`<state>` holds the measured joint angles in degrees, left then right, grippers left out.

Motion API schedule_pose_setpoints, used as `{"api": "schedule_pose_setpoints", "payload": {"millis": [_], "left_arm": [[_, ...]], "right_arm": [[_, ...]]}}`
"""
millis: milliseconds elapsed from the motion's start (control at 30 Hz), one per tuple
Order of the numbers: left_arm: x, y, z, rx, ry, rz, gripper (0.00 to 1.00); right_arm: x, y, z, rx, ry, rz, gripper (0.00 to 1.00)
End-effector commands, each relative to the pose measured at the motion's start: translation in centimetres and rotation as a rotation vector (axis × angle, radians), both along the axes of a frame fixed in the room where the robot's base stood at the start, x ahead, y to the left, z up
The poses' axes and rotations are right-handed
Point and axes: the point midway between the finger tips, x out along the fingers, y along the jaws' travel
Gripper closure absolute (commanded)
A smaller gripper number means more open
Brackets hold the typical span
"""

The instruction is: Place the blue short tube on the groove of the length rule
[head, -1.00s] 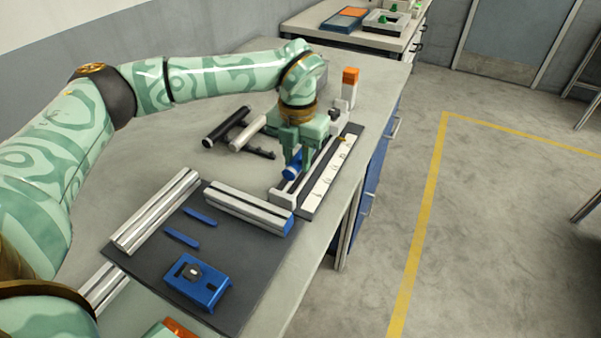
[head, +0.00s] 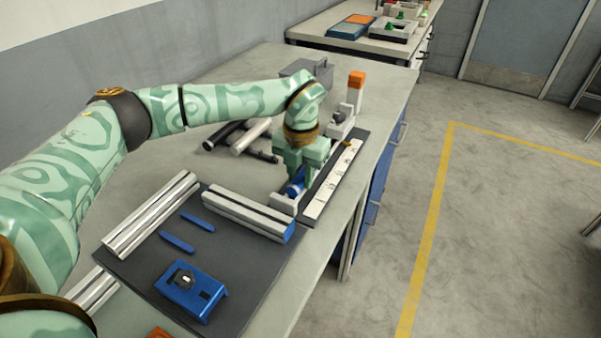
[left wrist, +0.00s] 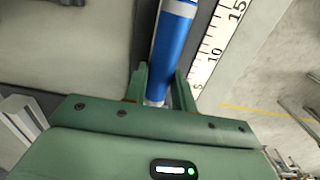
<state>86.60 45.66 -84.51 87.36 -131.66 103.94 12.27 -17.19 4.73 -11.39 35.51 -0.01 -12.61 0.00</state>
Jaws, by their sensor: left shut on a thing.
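The blue short tube (left wrist: 172,50) lies lengthwise between the fingers of my left gripper (left wrist: 160,92) in the left wrist view. My left gripper (head: 298,180) is shut on it, and in the head view the tube's blue end (head: 293,188) shows below the fingers. The length rule (head: 334,181), with a white scale strip on a dark base, is beside and under the gripper; its scale (left wrist: 213,45) runs alongside the tube in the wrist view. The groove is mostly hidden by the gripper, so I cannot tell whether the tube touches it. My right gripper is not in view.
A dark mat (head: 230,275) at the front holds a grey bar (head: 245,210), blue strips (head: 178,242) and a blue block (head: 190,290). Dark and white tubes (head: 250,136) lie left of the gripper. An orange-topped post (head: 355,88) stands behind. The table's right edge is close.

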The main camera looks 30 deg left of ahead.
Motion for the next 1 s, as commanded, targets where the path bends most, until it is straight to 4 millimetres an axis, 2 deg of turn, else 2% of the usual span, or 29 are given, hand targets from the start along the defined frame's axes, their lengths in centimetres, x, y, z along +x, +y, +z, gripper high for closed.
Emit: {"api": "schedule_pose_setpoints", "payload": {"millis": [100, 133, 200, 767, 833, 1000], "left_arm": [[-0.1, 0.0, -0.5, 0.002, 0.002, 0.0, 1.0], [-0.1, 0.0, -0.6, 0.002, 0.003, 0.0, 0.68], [-0.1, 0.0, -0.6, 0.002, 0.004, 0.0, 0.52], [-0.3, -0.3, -0.7, -0.001, 0.014, -0.01, 0.52], [-0.3, -0.3, 0.0, 0.0, 0.011, -0.01, 0.52], [-0.2, -0.2, 4.7, 0.001, 0.001, -0.004, 0.52]], "right_arm": [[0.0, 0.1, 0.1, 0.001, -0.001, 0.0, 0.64], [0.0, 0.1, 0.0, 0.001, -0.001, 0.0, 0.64], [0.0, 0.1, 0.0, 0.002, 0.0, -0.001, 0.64], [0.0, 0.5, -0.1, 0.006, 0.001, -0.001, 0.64], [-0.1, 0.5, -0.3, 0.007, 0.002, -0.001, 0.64], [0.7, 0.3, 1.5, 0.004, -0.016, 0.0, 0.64]]}}
